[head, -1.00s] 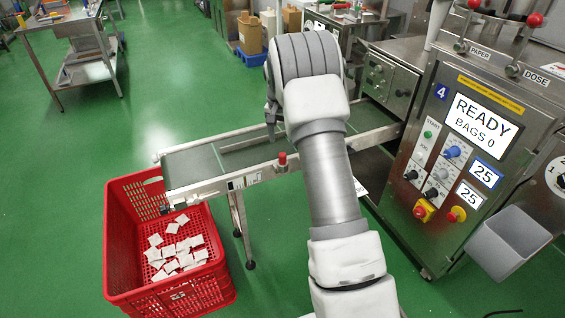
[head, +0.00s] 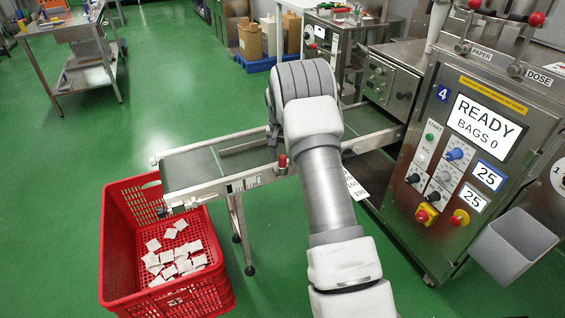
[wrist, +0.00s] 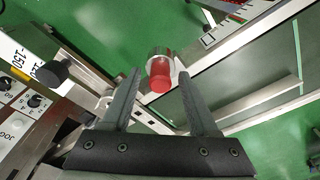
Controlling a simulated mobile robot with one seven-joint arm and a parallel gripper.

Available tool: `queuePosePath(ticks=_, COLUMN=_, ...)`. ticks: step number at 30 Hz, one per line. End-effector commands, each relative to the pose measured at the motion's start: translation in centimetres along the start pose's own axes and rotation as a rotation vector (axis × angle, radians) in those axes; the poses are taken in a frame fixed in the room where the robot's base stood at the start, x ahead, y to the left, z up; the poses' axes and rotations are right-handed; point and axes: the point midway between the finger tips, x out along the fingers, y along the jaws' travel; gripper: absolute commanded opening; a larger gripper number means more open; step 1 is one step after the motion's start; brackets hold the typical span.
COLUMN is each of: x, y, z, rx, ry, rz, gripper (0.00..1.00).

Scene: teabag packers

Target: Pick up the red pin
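The red pin (head: 282,160) stands on the near side rail of the conveyor in the head view, just left of my forearm. In the wrist view the red pin (wrist: 160,80) shows its red head end, with a pale metallic collar behind it. My gripper (wrist: 159,72) is open, its two dark fingers on either side of the pin in that picture. A gap shows between the pin and each finger. I cannot tell how far the fingertips are from it in depth. In the head view my arm hides most of my gripper.
The conveyor (head: 190,168) runs to a steel packing machine (head: 405,215) with red-knobbed levers on top. A red crate (head: 120,240) of white teabags stands below the conveyor's left end. A grey bin (head: 517,245) hangs at the right. Green floor is open at left.

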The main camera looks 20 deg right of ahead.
Motion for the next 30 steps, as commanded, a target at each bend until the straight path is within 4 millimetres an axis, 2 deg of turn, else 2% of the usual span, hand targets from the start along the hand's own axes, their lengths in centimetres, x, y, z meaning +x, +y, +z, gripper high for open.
queuePosePath(ticks=1, x=0.0, y=0.0, z=0.0, rx=0.000, ry=0.000, rz=0.000, gripper=0.48)
queuePosePath(ticks=9, x=0.0, y=0.0, z=0.0, rx=0.000, ry=0.000, rz=0.000, gripper=0.00)
queuePosePath(ticks=23, x=-0.5, y=0.0, z=-0.1, rx=0.000, ry=0.001, rz=-0.001, gripper=0.00)
queuePosePath(ticks=26, x=-1.4, y=-0.1, z=-0.2, rx=0.000, ry=0.002, rz=-0.001, gripper=0.00)
queuePosePath(ticks=30, x=-3.6, y=-0.1, z=-0.5, rx=0.000, ry=0.003, rz=-0.002, gripper=0.00)
